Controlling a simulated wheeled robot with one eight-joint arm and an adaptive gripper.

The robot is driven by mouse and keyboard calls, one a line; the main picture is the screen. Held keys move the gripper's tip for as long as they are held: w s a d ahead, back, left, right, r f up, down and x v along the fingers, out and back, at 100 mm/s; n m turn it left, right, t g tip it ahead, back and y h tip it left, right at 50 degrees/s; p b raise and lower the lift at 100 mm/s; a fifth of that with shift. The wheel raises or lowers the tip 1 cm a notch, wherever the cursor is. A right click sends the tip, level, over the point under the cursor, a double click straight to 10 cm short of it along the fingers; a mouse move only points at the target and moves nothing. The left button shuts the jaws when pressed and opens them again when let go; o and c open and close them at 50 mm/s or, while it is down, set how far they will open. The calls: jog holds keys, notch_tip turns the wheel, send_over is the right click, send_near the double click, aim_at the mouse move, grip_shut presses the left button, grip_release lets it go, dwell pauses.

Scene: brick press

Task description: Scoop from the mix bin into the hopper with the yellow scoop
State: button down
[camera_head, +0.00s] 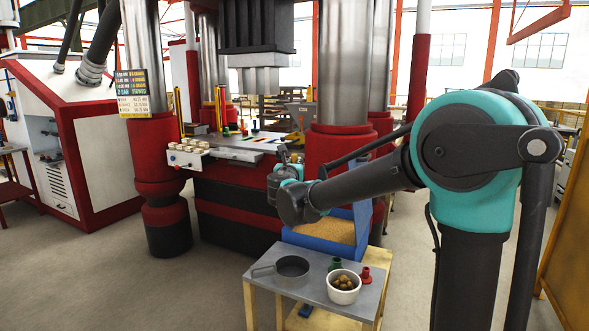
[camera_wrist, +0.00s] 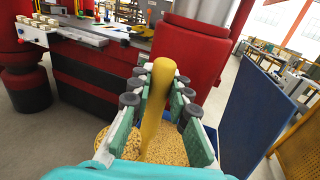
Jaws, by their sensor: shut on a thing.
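My gripper (camera_wrist: 160,88) is shut on the yellow scoop (camera_wrist: 155,118), whose thick handle stands between the teal fingers in the wrist view. The blue mix bin (camera_head: 316,245) holds tan granular mix (camera_head: 325,229) and stands behind the small table in the head view. My gripper also shows in the head view (camera_head: 285,172), above the bin's left side, partly hidden by my wrist.
The red press column (camera_wrist: 195,60) stands close beyond my gripper. Open floor (camera_head: 110,285) lies left.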

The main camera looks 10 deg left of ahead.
jog(key=shift+r, duration=0.6)
